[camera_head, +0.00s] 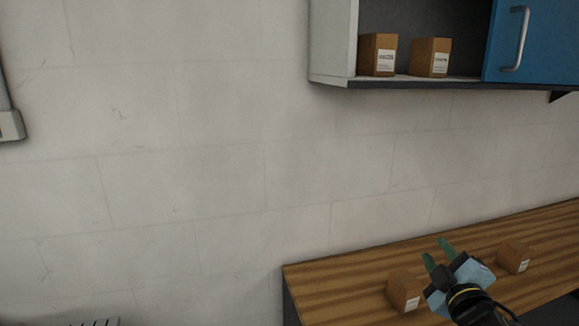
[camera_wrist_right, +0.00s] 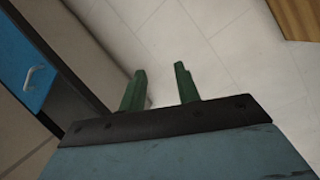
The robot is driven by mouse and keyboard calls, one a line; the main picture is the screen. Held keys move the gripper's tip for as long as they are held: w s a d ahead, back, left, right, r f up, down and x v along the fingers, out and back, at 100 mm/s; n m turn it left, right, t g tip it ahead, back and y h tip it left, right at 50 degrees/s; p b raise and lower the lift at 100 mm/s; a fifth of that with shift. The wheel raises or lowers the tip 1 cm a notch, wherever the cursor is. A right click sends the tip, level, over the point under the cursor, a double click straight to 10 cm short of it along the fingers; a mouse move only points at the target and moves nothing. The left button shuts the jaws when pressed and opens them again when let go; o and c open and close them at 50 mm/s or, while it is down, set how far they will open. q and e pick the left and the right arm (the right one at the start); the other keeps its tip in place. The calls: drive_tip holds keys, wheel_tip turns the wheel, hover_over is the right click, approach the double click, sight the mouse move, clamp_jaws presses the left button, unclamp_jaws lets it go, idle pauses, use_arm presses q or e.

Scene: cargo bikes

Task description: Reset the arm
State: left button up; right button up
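My right gripper (camera_head: 436,252) shows at the lower right of the head view, over the wooden worktop, between two small brown boxes. Its two green fingers are apart with nothing between them. In the right wrist view the fingers of the right gripper (camera_wrist_right: 160,90) are also apart and empty, with pale tiles behind them. My left gripper is not in view.
One brown box (camera_head: 403,291) stands left of the gripper on the worktop (camera_head: 335,283), another box (camera_head: 513,257) right of it. A wall cabinet with a blue door (camera_head: 535,45) holds two boxes, left (camera_head: 378,55) and right (camera_head: 430,57).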

drive_tip(key=s+a+f+m+g, duration=0.3)
drive_tip(key=s+f+m+g, duration=0.35)
drive_tip(key=s+f, duration=0.75)
drive_tip(key=s+a+f+m+g+y, duration=0.15)
drive_tip(key=s+f+g, duration=0.25)
drive_tip(key=s, duration=0.5)
drive_tip(key=s+a+f+m+g, duration=0.1)
drive_tip(key=s+a+f+g, duration=0.25)
drive_tip(key=s, duration=0.55)
wheel_tip(320, 180, down, 29)
drive_tip(key=s+g+b, duration=0.2)
drive_tip(key=b, duration=0.3)
drive_tip(key=s+d+f+b, duration=0.1)
drive_tip(key=s+f+b, duration=0.1)
drive_tip(key=s+f, duration=0.6)
drive_tip(key=s+d+f+g+b, duration=0.1)
drive_tip(key=s+d+f+b, duration=0.1)
drive_tip(key=s+f, duration=0.6)
wheel_tip(320, 180, down, 5)
drive_tip(key=shift+s+f+b, duration=0.15)
drive_tip(key=shift+s+b, duration=0.25)
